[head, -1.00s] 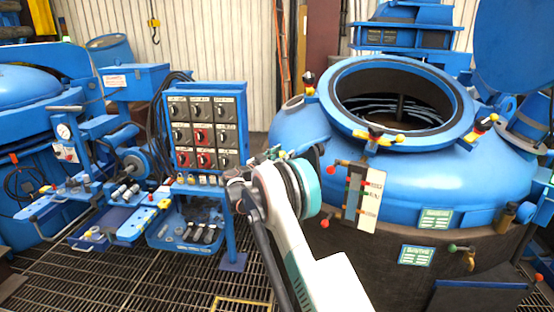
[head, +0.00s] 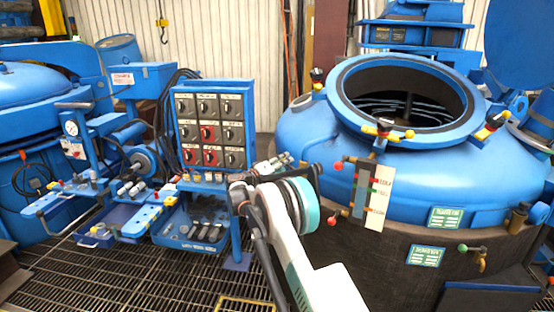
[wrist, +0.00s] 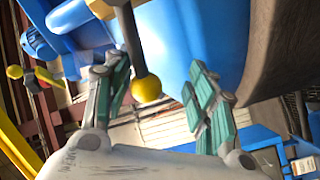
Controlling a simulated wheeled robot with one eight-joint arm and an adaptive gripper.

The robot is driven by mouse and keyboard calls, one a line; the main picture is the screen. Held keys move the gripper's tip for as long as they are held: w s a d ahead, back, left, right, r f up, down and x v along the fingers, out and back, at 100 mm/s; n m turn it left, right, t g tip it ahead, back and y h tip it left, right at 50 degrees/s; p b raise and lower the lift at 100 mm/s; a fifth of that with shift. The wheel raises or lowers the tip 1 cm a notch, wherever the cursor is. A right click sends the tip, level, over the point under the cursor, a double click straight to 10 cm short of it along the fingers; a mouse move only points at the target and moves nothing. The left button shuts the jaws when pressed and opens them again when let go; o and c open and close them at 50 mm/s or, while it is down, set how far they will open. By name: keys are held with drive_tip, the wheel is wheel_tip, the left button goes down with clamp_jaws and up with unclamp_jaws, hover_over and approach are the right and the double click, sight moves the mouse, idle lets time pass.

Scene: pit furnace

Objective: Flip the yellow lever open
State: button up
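In the wrist view a yellow ball knob (wrist: 147,88) on a dark rod (wrist: 129,38) hangs between the spread fingers of my gripper (wrist: 158,76). The fingers have green pads and are open; I see no clear contact with the knob. In the head view, yellow lever-like handles (head: 388,131) with coloured ends sit at the rim of the blue furnace vessel (head: 310,135). I cannot tell which one the wrist view shows.
A control panel with knobs (head: 213,131) stands left of my arm. A gauge plate (head: 378,198) and a red-tipped small lever (head: 338,166) are on the vessel front. A yellow and red handle (wrist: 35,76) shows at the wrist view's left. Grating floor (head: 110,275) is open at lower left.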

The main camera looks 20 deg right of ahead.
drive_tip(key=p+v, duration=0.4)
drive_tip(key=v, duration=1)
drive_tip(key=s+r+n+y+p, duration=0.1)
drive_tip(key=s+r+y, duration=0.3)
drive_tip(key=s+r, duration=0.6)
drive_tip(key=s+a+r+n+y+p, duration=0.1)
drive_tip(key=s+r+y, duration=0.3)
drive_tip(key=s+r, duration=0.4)
drive_tip(key=shift+s+a+g+y, duration=0.3)
drive_tip(key=shift+s+a+y, duration=0.15)
drive_tip(key=shift+s, duration=1.75)
drive_tip(key=shift+o, duration=0.4)
